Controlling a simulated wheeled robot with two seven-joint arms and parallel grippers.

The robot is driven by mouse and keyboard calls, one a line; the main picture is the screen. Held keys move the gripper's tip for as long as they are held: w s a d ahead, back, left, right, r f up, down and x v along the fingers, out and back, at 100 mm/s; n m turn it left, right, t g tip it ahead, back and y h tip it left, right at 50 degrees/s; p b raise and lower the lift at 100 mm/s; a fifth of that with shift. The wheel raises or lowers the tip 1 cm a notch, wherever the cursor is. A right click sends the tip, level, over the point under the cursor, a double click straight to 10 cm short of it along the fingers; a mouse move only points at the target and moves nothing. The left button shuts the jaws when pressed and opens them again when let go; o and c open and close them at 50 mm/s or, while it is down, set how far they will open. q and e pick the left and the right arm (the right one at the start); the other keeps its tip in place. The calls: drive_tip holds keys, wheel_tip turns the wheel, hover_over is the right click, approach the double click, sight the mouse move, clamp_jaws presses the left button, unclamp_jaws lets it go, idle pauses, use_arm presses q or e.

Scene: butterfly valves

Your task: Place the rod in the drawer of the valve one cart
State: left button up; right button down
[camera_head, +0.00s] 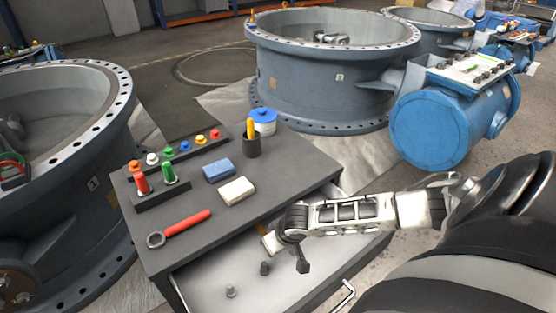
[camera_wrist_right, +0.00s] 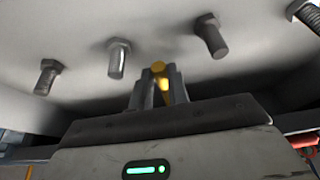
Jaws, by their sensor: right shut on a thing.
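My right gripper (camera_head: 268,242) reaches in from the right, above the open drawer (camera_head: 205,275) of the dark grey cart (camera_head: 190,238). In the right wrist view its fingers (camera_wrist_right: 158,88) are closed on a yellow rod (camera_wrist_right: 158,69), seen nearly end-on. The rod is mostly hidden by the gripper in the head view. Several metal bolts stand in the light-coloured drawer; one bolt (camera_head: 231,291) and a darker one (camera_head: 265,268) show in the head view. Whether the rod touches the drawer floor I cannot tell. My left gripper is not in view.
On the cart top lie a red-handled wrench (camera_head: 185,227), a blue block (camera_head: 218,170), a white block (camera_head: 236,191), a dark cup (camera_head: 251,147) and a blue-lidded pot (camera_head: 263,121). Large valve rings (camera_head: 325,75) stand behind and at left. The drawer handle (camera_head: 345,294) sticks out at front right.

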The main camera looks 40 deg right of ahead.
drive_tip(key=shift+f, duration=0.6)
drive_tip(key=c, duration=1.6)
unclamp_jaws()
drive_tip(key=shift+s+f, duration=0.1)
drive_tip(key=shift+f, duration=0.05)
